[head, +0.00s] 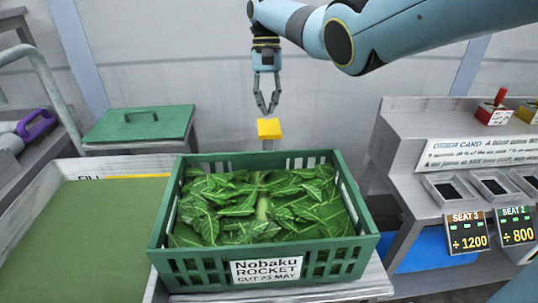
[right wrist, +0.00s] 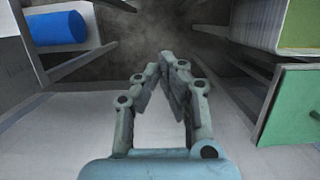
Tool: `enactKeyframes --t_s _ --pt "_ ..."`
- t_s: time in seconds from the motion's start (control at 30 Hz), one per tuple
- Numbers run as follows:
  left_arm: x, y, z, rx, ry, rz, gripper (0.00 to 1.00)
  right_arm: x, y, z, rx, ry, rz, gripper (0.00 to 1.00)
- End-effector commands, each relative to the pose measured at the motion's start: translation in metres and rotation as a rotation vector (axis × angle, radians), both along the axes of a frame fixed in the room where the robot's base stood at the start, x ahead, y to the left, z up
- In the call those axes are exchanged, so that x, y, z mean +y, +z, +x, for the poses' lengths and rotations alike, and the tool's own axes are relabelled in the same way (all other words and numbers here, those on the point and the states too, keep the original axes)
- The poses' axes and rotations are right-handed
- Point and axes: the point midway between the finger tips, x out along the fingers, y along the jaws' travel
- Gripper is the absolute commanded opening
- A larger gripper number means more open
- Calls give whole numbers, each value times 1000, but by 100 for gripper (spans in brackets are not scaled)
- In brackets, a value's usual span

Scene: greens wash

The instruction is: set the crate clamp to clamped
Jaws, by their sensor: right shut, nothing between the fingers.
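A green slatted crate (head: 262,268) stands on the bench, full of green leaves and bearing a "Nobaku ROCKET" label. Just behind its back wall a yellow block (head: 269,128) sits on a short grey post; it may be the clamp's handle, but its lower part is hidden by the crate. My right gripper (head: 268,108) hangs straight down above the yellow block, apart from it. The right gripper's fingertips meet with nothing between them, as the right wrist view (right wrist: 170,60) also shows. My left gripper is not in view. I cannot tell the clamp's setting.
A green-lidded box (head: 140,124) stands behind left of the crate, and a green mat (head: 75,240) lies in the tray at left. A grey console (head: 440,150) with seat displays (head: 467,232) stands at right. A blue cylinder (right wrist: 58,28) shows in the right wrist view.

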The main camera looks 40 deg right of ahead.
Motion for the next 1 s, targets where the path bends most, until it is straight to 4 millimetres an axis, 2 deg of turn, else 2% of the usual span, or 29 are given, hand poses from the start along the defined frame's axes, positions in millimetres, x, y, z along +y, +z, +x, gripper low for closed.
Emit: enactKeyframes --t_s 0.3,0.43,0.57,0.9,0.93,1.0 --pt "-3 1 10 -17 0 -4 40 0 0 0 -1 0 -1 0" --pt "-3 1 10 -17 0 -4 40 1 -7 -2 1 0 0 0" --pt "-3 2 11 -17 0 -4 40 4 -25 -6 3 0 1 0" --pt "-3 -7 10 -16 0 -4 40 16 -98 -19 3 0 1 0" --pt "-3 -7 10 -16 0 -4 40 17 -102 -21 4 0 0 0" --pt "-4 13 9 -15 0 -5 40 24 -93 -29 1 1 -1 0"
